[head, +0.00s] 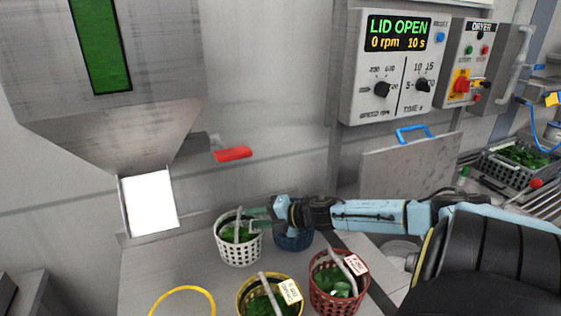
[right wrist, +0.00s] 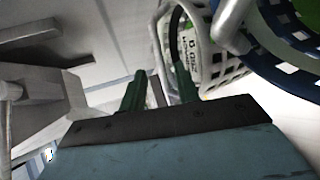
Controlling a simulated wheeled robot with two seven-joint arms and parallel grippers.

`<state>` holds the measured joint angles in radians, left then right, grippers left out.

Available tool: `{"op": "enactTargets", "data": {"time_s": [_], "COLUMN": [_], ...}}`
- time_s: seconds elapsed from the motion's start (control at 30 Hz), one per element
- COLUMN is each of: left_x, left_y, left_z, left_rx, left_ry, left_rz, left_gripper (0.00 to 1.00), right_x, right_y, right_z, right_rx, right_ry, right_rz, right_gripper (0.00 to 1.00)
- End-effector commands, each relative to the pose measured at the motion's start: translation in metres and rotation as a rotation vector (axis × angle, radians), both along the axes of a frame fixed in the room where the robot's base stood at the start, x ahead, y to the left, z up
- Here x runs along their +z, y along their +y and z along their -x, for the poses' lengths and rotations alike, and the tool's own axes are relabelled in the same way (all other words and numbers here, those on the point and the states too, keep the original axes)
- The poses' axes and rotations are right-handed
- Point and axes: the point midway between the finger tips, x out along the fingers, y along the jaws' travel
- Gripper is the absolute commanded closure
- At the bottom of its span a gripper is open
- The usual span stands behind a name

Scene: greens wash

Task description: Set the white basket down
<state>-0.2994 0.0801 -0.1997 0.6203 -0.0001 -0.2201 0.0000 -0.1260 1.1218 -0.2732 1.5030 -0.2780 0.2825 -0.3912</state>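The white basket (head: 240,250) is upright on the grey table, with dark green leaves inside and a grey handle (head: 238,224) over it. My right gripper (head: 262,217) reaches in from the right at the height of this handle. In the right wrist view its two green fingers (right wrist: 160,90) stand apart, with part of a pale handle seen between them and gaps beside it. The white basket's slotted side and tag (right wrist: 190,45) show just beyond the right finger. My left gripper is in neither view.
A blue basket (head: 293,240) stands close right of the white one, partly behind my right gripper. A yellow basket (head: 262,297) and a red basket (head: 338,300) stand nearer. A yellow ring (head: 183,289) lies left, with bare table around it. A chute (head: 149,205) is behind.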

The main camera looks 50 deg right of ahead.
Motion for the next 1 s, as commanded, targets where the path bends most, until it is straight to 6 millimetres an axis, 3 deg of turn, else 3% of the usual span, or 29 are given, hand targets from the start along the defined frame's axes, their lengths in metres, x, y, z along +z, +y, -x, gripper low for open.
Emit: {"op": "enactTargets", "data": {"time_s": [0.57, 1.0], "left_x": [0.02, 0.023], "left_y": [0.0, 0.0], "left_z": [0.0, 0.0], "left_rx": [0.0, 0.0], "left_ry": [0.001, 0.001], "left_rz": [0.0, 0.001], "left_gripper": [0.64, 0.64], "right_x": [0.022, 0.026], "right_y": [-0.021, -0.025], "right_z": [0.057, 0.066], "right_rx": [0.001, 0.0], "right_ry": [0.001, -0.001], "right_rz": [-0.001, 0.001], "right_gripper": [0.68, 0.68]}}
